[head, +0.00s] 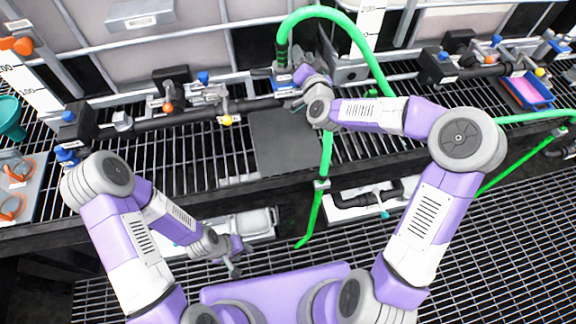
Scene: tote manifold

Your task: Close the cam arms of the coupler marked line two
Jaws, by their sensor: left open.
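A coupler (283,77) with blue parts sits on the black manifold pipe at the upper middle, with a green hose (340,28) coming off its top. Its marking is too small to read, so I cannot tell if it is line two. My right gripper (298,84) is at this coupler's right side, touching it or very close. Its fingers are partly hidden, and I cannot tell if they grip a cam arm. The cam arms are too small to make out. My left gripper (236,268) is open and empty, low over the floor grating in front of the bench.
Valves with orange (168,107) and yellow (227,120) knobs stand along the pipe to the left. A grey plate (283,143) lies on the grating below the coupler. A second green hose (530,117) runs at right.

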